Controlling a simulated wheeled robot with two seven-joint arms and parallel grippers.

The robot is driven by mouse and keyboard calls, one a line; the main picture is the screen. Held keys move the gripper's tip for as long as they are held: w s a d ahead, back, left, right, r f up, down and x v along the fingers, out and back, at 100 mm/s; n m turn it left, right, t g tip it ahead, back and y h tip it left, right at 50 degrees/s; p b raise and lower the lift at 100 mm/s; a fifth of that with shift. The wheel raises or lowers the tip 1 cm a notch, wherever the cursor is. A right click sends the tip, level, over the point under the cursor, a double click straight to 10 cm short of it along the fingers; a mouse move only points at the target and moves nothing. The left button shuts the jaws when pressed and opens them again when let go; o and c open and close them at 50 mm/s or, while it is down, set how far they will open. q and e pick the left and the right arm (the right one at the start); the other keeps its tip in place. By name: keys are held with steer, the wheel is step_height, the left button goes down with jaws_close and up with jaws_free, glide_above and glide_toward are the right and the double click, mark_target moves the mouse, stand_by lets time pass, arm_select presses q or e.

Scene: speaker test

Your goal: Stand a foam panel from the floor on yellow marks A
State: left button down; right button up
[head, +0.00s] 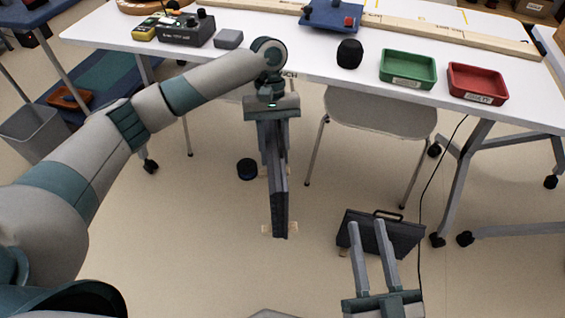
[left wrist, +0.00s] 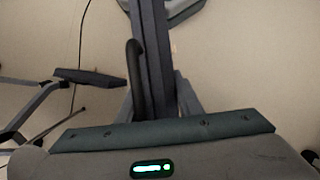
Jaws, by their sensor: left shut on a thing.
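My left gripper (head: 271,140) is shut on a dark grey foam panel (head: 279,200), which hangs upright and nearly edge-on in front of the table. In the left wrist view the held panel (left wrist: 152,45) runs up from the gripper, with a black handle (left wrist: 134,75) at its side. A second dark panel (head: 403,240) with a handle on top stands tilted on the floor at the right. My right gripper (head: 368,226) is open, its two fingers apart in front of that panel. Small yellow strips (head: 465,16) show on the table top; no letter is readable.
The white table (head: 300,52) carries a black speaker (head: 349,53), green tray (head: 408,68), red tray (head: 477,83), a wooden rail and a control box (head: 187,30). A chair (head: 380,112) stands under it. A black cable and a dark round object (head: 247,169) are on the floor.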

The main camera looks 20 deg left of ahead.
arm_select(q)
steer(key=s+a+r+m+y, duration=0.1)
steer(key=a+r+m, duration=0.3)
steer(key=r, duration=0.6)
steer(key=shift+a+r+y, duration=0.15)
steer(key=shift+a+y, duration=0.15)
steer(key=shift+s, duration=0.1)
